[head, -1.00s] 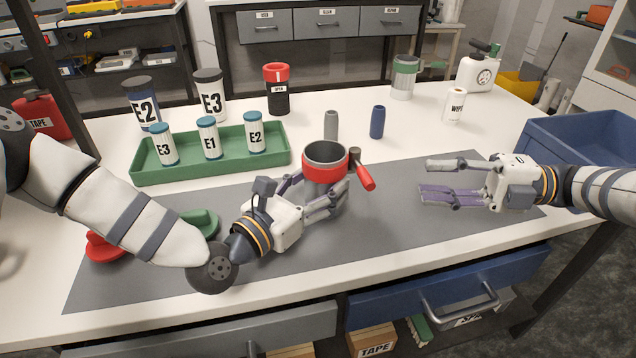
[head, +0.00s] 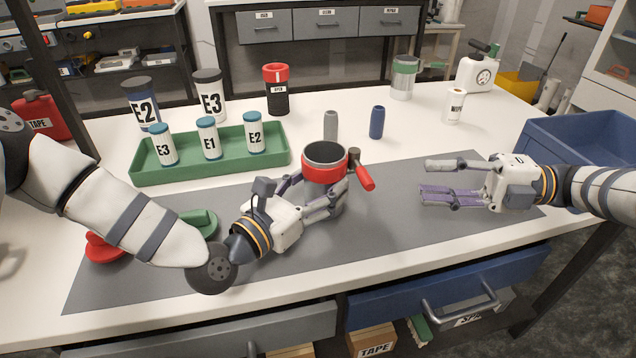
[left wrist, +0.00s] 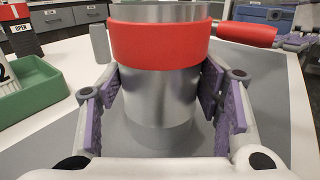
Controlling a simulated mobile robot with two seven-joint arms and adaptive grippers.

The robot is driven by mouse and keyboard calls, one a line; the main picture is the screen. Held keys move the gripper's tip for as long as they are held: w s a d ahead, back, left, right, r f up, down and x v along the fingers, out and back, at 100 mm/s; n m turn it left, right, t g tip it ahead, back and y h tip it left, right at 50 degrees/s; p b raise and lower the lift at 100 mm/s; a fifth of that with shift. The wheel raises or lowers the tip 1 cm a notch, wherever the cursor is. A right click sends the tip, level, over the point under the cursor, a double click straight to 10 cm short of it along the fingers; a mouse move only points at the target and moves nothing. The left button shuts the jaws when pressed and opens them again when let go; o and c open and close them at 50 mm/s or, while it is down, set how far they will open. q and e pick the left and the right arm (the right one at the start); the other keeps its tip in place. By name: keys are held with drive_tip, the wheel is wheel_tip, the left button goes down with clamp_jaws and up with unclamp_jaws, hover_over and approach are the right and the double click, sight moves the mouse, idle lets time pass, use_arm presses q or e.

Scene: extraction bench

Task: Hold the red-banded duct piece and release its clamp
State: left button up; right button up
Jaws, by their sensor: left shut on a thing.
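The red-banded duct piece (head: 325,165) is an upright grey metal cylinder with a wide red band, standing on the grey mat. Its clamp handle (head: 366,177) is red and sticks out to the right of the band. My left gripper (head: 325,198) is shut on the duct piece below the band. In the left wrist view, its purple pads press both sides of the metal body (left wrist: 158,105); the red band (left wrist: 160,43) and the handle (left wrist: 246,34) show above them. My right gripper (head: 440,180) is open and empty, to the right of the handle and apart from it.
A green tray (head: 185,173) with labelled cartridges stands behind to the left. A grey cylinder (head: 330,126) and a blue cylinder (head: 377,122) stand behind the duct piece. A blue bin (head: 580,135) is at right. Red (head: 104,247) and green (head: 203,222) caps lie near my left arm.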

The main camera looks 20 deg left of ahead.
drive_tip(key=shift+o, duration=0.6)
drive_tip(key=w+a+r+m+t+h, duration=0.1)
drive_tip(key=w+r+m+t, duration=0.4)
drive_tip(key=w+m+t, duration=0.15)
drive_tip(key=w+a+r+m+t, duration=0.1)
drive_tip(key=w+r+m+t, duration=0.4)
drive_tip(key=w, duration=0.3)
wheel_tip(320, 180, up, 2)
drive_tip(key=r+m+g+h, duration=0.1)
drive_tip(key=m+g+h, duration=0.5)
drive_tip(key=m+h, duration=1)
hover_over(368, 175)
drive_tip(key=s+d, duration=0.3)
drive_tip(key=d, duration=0.1)
drive_tip(key=m+y, duration=0.4)
drive_tip(key=x, duration=0.8)
drive_tip(key=d+x, duration=0.1)
drive_tip(key=x, duration=0.3)
drive_tip(key=shift+s+a+f, duration=0.1)
drive_tip(key=shift+s+f, duration=0.05)
drive_tip(key=shift+f, duration=0.2)
